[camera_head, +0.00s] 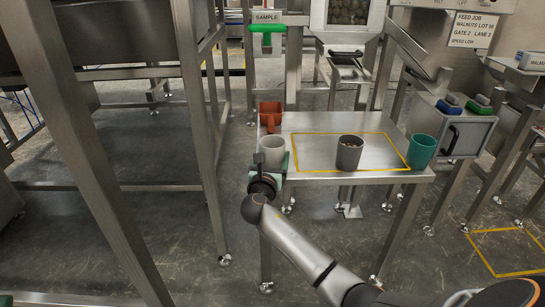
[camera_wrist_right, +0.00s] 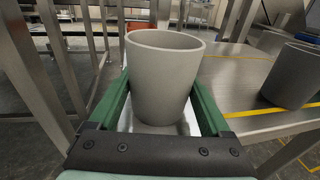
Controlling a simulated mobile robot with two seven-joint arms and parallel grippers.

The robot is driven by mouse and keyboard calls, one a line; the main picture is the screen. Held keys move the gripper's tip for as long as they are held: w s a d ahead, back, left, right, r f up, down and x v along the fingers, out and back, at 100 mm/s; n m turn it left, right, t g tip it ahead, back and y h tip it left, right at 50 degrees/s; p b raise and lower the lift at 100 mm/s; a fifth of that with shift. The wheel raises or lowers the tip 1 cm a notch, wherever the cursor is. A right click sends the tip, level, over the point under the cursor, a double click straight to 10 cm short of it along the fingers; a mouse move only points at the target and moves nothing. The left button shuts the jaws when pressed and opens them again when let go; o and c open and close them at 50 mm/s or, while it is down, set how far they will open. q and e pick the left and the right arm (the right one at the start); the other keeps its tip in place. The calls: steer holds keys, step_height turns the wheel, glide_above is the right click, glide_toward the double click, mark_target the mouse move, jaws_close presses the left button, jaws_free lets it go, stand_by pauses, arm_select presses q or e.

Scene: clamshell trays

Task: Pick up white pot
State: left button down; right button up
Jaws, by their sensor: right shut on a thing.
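The white pot (camera_head: 273,150) stands upright at the front left corner of the steel table. It fills the middle of the right wrist view (camera_wrist_right: 165,80), looks pale grey there and seems empty. My right gripper (camera_head: 272,163) reaches it from the front, with its green fingers on both sides of the pot. In the right wrist view the gripper (camera_wrist_right: 160,103) is shut on the pot. I cannot tell whether the pot's base touches the table.
A metal frame (camera_head: 197,110) rises left of the table.

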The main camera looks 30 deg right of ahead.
steer(key=c, duration=0.4)
steer(key=shift+c, duration=0.2)
